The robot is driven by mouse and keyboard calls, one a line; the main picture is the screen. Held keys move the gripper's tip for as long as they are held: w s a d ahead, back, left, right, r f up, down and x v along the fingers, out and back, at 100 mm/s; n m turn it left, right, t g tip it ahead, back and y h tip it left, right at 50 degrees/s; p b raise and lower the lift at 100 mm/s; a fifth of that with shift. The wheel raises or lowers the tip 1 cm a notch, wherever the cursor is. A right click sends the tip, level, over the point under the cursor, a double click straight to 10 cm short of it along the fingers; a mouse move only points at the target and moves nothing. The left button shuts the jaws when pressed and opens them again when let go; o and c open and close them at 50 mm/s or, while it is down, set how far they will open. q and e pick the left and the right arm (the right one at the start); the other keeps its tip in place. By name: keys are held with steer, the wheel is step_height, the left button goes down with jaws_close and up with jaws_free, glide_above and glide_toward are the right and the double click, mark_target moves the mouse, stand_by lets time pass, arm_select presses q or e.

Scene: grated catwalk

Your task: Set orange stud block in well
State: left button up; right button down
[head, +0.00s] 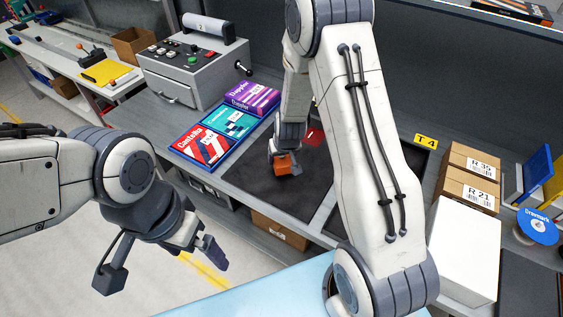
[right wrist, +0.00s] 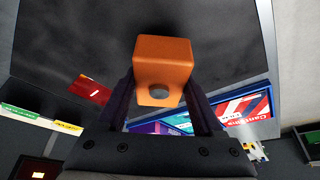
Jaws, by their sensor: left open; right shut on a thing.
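The orange stud block (head: 282,166) is held in my right gripper (head: 285,163), low over the dark area of the bench. In the right wrist view the block (right wrist: 162,60) sits between the two fingers, with a round grey stud on the face toward the camera. I cannot tell whether it touches the surface. The dark panel (head: 262,188) below is framed by grey bench edges; I cannot tell whether it is the well. My right arm hides part of the bench. My left gripper (head: 205,243) is open and empty, over the floor in front of the bench.
A red card (head: 313,136) lies behind the block. Cartons (head: 468,188) and a blue spool (head: 538,226) are at right.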

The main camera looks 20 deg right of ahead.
steer(key=shift+f, duration=1.7)
steer(key=shift+f, duration=0.1)
steer(key=shift+c, duration=0.2)
jaws_free()
